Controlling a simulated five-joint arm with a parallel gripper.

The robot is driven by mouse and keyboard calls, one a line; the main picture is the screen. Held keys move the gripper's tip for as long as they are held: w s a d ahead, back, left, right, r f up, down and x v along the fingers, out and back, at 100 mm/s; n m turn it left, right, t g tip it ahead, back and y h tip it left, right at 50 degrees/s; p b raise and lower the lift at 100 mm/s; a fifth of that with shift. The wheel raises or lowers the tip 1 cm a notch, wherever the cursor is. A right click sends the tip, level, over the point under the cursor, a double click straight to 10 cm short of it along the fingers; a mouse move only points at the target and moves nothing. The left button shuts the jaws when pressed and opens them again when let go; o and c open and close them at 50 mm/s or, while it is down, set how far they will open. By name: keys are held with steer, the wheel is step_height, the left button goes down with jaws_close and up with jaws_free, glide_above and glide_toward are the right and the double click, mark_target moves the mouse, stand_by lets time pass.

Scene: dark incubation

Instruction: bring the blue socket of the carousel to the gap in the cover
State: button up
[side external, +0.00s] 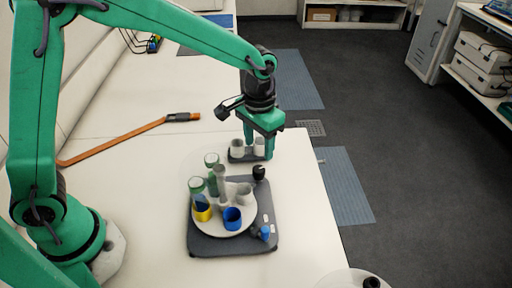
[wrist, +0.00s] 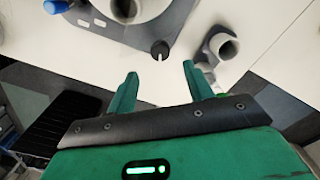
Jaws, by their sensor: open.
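The carousel (side external: 240,222) is a pale round disc on a dark grey base plate (side external: 208,247), with several sockets and tubes. Its blue socket (side external: 232,218) faces the front of the disc, beside the yellow socket (side external: 201,213). A black knob (side external: 259,172) stands at the plate's back right corner. It also shows in the wrist view (wrist: 159,49). My gripper (side external: 259,152) is open and empty behind the knob; in the wrist view its fingertips (wrist: 160,72) lie apart, with the knob beyond them. I cannot clearly make out the cover or its gap.
A small dark rack with white cups (side external: 237,147) stands close beside my gripper; a cup (wrist: 223,47) also shows in the wrist view. A blue knob (side external: 265,233) is at the plate's front right. An orange-brown bar (side external: 120,142) lies at left. The table's right edge is near.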

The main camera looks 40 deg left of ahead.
mark_target(258, 169)
steer(key=shift+f, duration=3.8)
steer(key=c, duration=1)
